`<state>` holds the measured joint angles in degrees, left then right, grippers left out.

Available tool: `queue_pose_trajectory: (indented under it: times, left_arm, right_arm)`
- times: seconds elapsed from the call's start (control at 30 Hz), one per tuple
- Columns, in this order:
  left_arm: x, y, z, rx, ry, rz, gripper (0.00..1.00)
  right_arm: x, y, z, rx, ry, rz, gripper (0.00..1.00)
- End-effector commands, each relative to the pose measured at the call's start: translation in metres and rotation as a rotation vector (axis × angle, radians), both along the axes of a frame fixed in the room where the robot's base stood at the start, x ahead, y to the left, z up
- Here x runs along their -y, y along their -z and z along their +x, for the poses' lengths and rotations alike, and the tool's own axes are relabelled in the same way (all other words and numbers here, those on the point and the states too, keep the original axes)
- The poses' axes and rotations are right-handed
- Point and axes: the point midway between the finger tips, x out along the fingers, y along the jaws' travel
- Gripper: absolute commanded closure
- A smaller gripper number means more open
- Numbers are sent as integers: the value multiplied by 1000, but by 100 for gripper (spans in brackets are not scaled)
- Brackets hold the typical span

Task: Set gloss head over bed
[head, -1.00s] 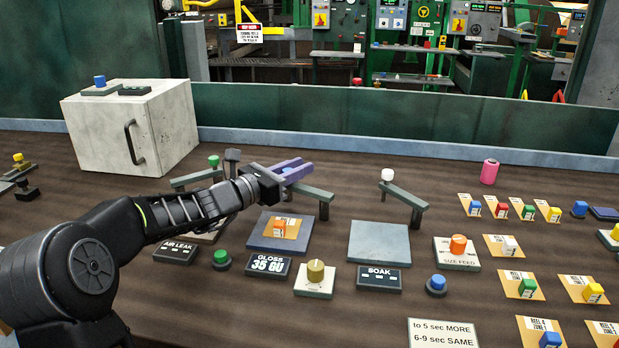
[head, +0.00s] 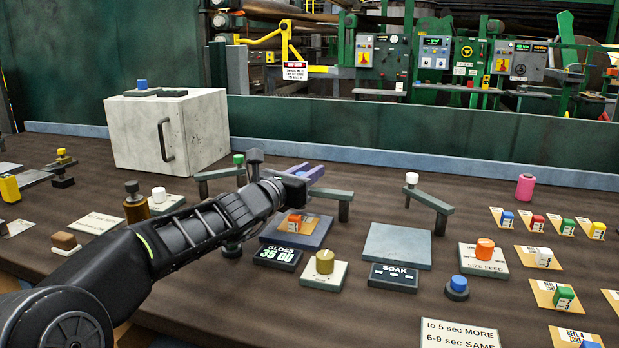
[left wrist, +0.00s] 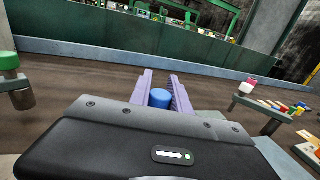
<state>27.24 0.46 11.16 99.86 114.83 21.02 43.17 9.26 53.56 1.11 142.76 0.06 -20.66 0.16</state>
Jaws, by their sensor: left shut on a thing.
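My left gripper (head: 309,172) has purple fingers shut around a blue knob (left wrist: 160,97), seen between them in the left wrist view. In the head view the gripper is at the upper end of a dark grey-green swing bar (head: 333,194) on a post. I take this bar as the gloss head; my wrist hides part of it. The dark blue gloss bed (head: 314,241) lies nearer, below the bar's left side, with a card and orange block (head: 294,226) on it. The GLOSS 35 GU display (head: 278,257) is in front. My right gripper is out of view.
A similar bar with a green knob (head: 238,159) stands left, and one with a white knob (head: 411,178) stands right beside the soak plate (head: 398,250). A brass dial (head: 324,262) sits in front. Cards with coloured blocks (head: 540,258) fill the right side.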

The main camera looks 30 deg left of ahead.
Motion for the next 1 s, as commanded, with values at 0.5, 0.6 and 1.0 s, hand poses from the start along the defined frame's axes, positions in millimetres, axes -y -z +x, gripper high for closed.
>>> queue_pose_trajectory:
  times: [0.5, 0.6, 1.0]
  left_arm:
    - [0, 0, 0, 0, 0, 0, 55]
    - [0, 0, 0, 0, 1, 0, 55]
    - [-2, -1, -30, 0, -2, 3, 55]
  right_arm:
    - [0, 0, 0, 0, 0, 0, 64]
    - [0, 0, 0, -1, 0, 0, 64]
    - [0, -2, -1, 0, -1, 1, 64]
